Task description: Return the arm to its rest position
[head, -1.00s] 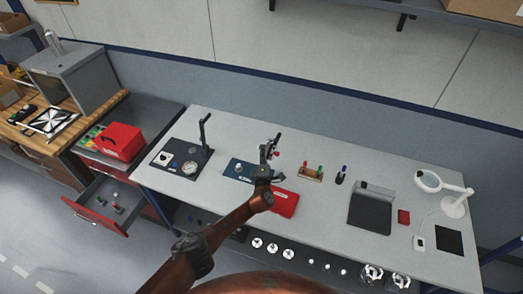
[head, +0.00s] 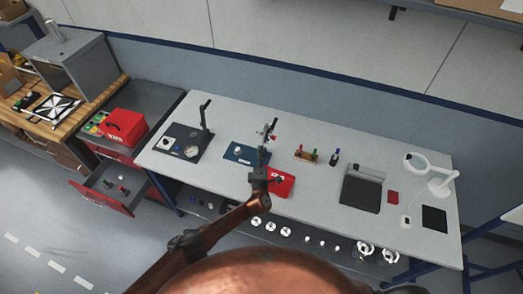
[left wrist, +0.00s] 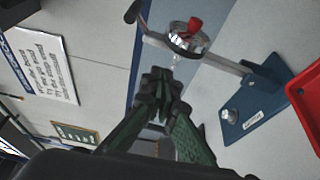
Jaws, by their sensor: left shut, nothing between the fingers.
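My left arm comes in from the lower left of the head view, and my left gripper (head: 262,157) is above the long grey table (head: 330,210), between the blue fixture and the red tray as seen from the head. In the left wrist view the left gripper (left wrist: 160,85) has its fingertips together with nothing between them. The blue fixture (left wrist: 255,110) with its post, ring and red knob lies beyond the fingers there, apart from them. The fixture's blue base (head: 240,153) also shows in the head view. My right gripper is not in view.
A red tray (head: 282,184) lies beside the blue fixture. A black plate with an upright post (head: 204,120) stands at left, and a white magnifier lamp (head: 440,182) at right. A drawer (head: 107,187) stands open at left. Machined parts (head: 284,231) sit below the table.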

